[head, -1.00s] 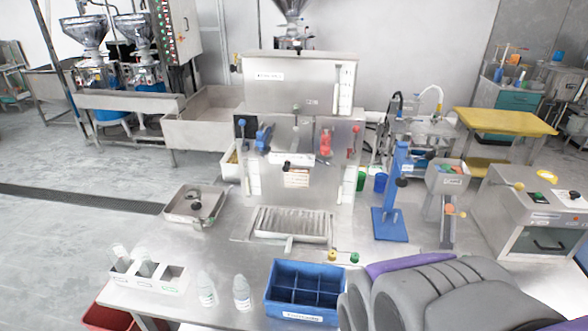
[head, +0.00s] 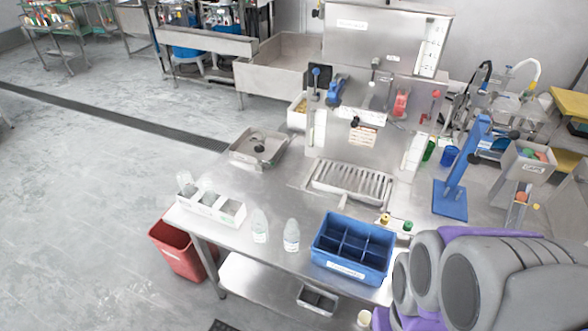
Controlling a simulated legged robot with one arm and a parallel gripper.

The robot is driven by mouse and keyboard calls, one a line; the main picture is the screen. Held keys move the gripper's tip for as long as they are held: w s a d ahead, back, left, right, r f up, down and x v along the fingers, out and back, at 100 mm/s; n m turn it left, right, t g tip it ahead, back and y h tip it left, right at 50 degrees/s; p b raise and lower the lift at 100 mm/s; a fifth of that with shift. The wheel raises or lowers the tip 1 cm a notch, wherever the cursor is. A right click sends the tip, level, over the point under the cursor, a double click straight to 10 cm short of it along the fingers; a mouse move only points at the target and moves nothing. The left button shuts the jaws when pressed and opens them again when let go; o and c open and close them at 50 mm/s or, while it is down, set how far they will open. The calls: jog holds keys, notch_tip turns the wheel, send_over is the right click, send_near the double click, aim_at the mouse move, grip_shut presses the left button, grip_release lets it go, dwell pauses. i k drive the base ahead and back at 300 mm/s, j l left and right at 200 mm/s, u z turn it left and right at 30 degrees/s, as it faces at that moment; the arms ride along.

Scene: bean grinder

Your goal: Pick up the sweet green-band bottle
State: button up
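Other clear bottles (head: 185,182) stand in the white holder (head: 232,215) at the table's left edge. My arm fills the lower right corner; my gripper is not visible.
A blue divided crate (head: 352,269) sits right of the bottles, with small yellow and green-topped items (head: 407,226) behind it. A steel grinder machine (head: 385,85) stands behind. A red bin (head: 178,250) is on the floor left of the table.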

aim_at(259, 224)
jog(key=k+j+z, duration=0.15)
jog(key=j, duration=0.25)
jog(key=j+z, duration=0.1)
jog(key=j, duration=0.25)
jog(key=k+j+z, duration=0.15)
jog(key=j, duration=0.25)
jog(key=k+j+z, duration=0.15)
jog(key=j, duration=0.2)
